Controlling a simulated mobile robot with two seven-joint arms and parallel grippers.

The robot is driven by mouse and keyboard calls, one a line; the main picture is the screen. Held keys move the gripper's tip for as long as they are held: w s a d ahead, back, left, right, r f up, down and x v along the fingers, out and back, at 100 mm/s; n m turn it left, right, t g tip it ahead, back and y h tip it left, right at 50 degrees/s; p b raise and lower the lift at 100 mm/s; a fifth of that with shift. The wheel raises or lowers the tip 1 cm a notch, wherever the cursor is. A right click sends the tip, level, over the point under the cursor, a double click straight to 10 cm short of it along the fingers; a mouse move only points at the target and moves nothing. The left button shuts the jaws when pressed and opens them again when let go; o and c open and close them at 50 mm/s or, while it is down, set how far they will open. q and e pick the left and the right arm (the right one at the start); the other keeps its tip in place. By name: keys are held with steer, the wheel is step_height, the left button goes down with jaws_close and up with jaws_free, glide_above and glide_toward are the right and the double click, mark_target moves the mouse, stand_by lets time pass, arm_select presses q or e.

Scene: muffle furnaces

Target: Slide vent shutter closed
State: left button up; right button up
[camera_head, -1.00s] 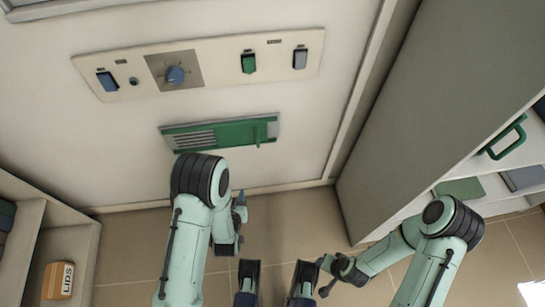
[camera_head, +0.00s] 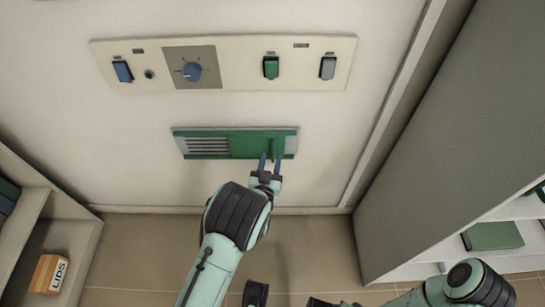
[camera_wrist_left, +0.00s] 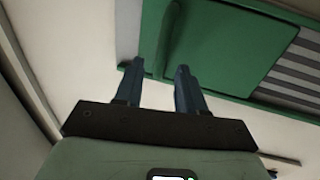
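The vent (camera_head: 207,146) is a low green frame on the white front panel, with grey slats bare in its left part. The green shutter plate (camera_head: 250,145) covers the right part, with an upright green handle (camera_head: 277,147) near its right end. My left gripper (camera_head: 269,160) is open at the shutter's lower right, pointing up at the handle. In the left wrist view the handle ridge (camera_wrist_left: 167,35) shows between the two blue fingers (camera_wrist_left: 160,72), with gaps beside it; contact cannot be told. My right gripper (camera_head: 325,302) is at the bottom edge, mostly cut off.
A control panel (camera_head: 225,65) with a blue knob (camera_head: 192,71) and several switches is above the vent. A grey cabinet (camera_head: 450,130) stands at the right. A left shelf (camera_head: 68,235) holds a box marked LIDS (camera_head: 48,273). Floor below the vent is clear.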

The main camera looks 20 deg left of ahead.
mark_target(249, 144)
arm_select(q)
steer(key=shift+w, duration=1.2)
arm_select(e)
steer(key=shift+s+d+f, duration=0.1)
steer(key=shift+s+f, duration=0.4)
steer(key=shift+s, duration=0.15)
arm_select(q)
jaws_close()
steer(key=shift+a, duration=0.2)
steer(key=a, duration=0.2)
steer(key=s+a, duration=0.1)
steer(key=a, duration=0.2)
steer(key=s+a, duration=0.1)
steer(key=a, duration=0.2)
steer(key=shift+s, duration=0.2)
steer(key=s+a, duration=0.2)
steer(key=a, duration=0.6)
steer(key=shift+s+a, duration=0.25)
steer(key=shift+a, duration=0.05)
arm_select(e)
steer(key=shift+w+r, duration=0.35)
steer(key=shift+w, duration=0.05)
